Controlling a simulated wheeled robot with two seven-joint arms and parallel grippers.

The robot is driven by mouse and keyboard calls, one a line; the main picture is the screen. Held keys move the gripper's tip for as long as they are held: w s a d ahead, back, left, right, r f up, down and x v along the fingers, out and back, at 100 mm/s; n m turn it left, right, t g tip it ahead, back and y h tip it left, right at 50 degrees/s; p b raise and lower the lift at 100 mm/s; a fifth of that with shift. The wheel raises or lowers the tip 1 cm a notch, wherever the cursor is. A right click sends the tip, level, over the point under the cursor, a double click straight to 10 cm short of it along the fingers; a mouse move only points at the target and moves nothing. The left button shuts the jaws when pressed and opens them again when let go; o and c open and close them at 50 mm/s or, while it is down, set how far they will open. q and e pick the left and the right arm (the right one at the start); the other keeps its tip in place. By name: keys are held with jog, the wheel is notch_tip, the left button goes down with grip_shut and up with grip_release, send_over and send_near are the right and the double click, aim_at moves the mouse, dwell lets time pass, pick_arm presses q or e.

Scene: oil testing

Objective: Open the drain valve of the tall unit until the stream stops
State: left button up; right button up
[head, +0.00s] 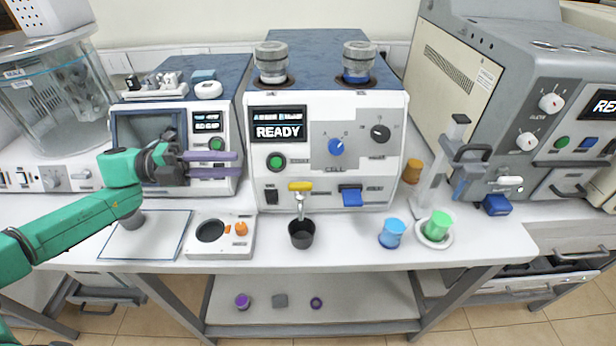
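The drain valve has a yellow handle (300,186) lying crosswise on the front of the white and blue unit with the READY display (278,132). Its metal spout (300,206) points down over a dark cup (301,233) on the table. I cannot tell whether a stream is running from the spout. My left gripper (238,164) has purple fingers held apart with a gap between them. It is empty, in front of the smaller unit at left, left of and slightly above the yellow handle. My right gripper is not in view.
A white device with an orange knob (241,229) sits left of the cup. A blue cup (392,233) and a green cup (437,226) stand to the right. A large grey machine (520,110) fills the right. The table between the dark and blue cups is clear.

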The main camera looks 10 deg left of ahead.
pick_arm(q)
notch_tip(320, 180, down, 6)
jog(key=s+b, duration=0.1)
jog(key=b, duration=0.4)
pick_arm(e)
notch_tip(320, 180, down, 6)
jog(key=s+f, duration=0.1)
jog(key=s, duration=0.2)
pick_arm(q)
jog(key=p, duration=0.2)
send_near(300, 184)
jog(key=p+x, duration=0.1)
jog(key=x, duration=0.2)
jog(key=p+x, duration=0.1)
jog(key=x, duration=0.2)
jog(key=p+x, duration=0.1)
jog(key=x, duration=0.3)
jog(key=shift+f, duration=0.35)
grip_shut()
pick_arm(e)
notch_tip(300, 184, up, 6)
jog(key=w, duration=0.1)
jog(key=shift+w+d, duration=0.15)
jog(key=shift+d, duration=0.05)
